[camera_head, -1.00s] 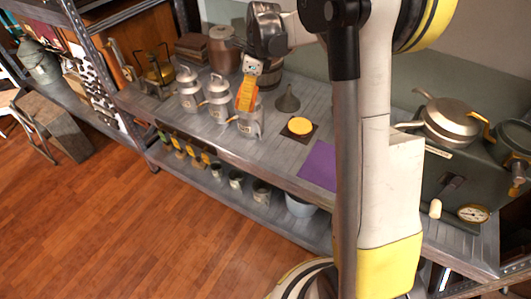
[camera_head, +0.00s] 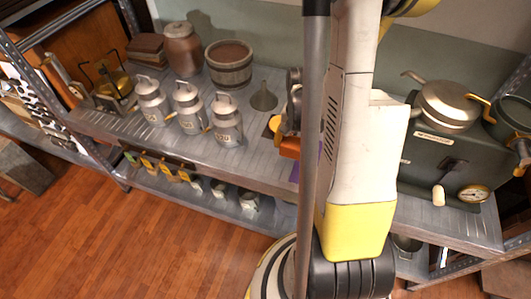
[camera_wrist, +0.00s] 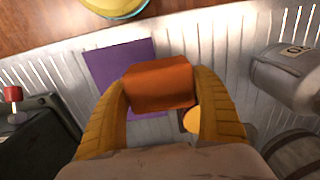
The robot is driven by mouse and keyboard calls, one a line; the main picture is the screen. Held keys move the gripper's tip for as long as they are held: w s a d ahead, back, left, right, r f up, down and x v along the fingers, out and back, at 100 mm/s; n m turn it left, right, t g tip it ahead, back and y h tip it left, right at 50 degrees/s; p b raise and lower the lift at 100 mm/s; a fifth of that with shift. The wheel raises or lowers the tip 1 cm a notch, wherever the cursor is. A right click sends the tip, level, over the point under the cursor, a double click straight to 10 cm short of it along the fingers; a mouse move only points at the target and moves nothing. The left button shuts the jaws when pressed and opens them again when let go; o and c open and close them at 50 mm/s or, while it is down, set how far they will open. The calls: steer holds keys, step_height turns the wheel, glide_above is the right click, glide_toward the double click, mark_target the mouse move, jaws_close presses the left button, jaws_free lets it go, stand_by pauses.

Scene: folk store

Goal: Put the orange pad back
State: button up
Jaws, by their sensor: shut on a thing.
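The orange pad (camera_wrist: 160,83) is a thick block between the two yellow fingers of my gripper (camera_wrist: 160,92), which is shut on it. In the head view the pad (camera_head: 290,147) shows beside my arm, over the counter, and my gripper (camera_head: 281,127) is mostly hidden by the arm. A flat purple square (camera_wrist: 115,65) lies on the counter below and partly behind the pad in the wrist view. A yellow disc (camera_wrist: 192,121) shows by the right finger, partly covered. The height of the pad above the counter is hard to tell.
Metal milk cans (camera_head: 187,108) stand left of my gripper, with a grey funnel (camera_head: 264,97) and a wooden tub (camera_head: 229,65) behind. A green-grey box (camera_head: 440,165) with a pan (camera_head: 447,104) on top stands at the right. The counter's front edge (camera_head: 200,169) is near.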

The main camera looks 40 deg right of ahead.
steer(key=b, duration=0.3)
glide_above(269, 158)
step_height(269, 158, down, 6)
steer(key=shift+w+r, duration=0.1)
steer(key=shift+r, duration=0.1)
step_height(269, 158, down, 4)
steer(key=shift+b, duration=1.1)
steer(key=shift+c, duration=0.5)
steer(key=o, duration=1.2)
steer(key=shift+c, duration=0.2)
steer(key=shift+r, duration=0.1)
step_height(269, 158, up, 12)
steer(key=p, duration=0.6)
steer(key=s+a+r+n+t, duration=0.3)
steer(key=a+r+n, duration=0.3)
steer(key=a+r, duration=0.3)
steer(key=s+a+r+n+t, duration=0.4)
steer(key=a+r+n, duration=0.1)
steer(key=a+r, duration=0.5)
steer(key=shift+a+r+n, duration=0.2)
steer(key=shift+a+n, duration=0.2)
steer(key=shift+a, duration=0.55)
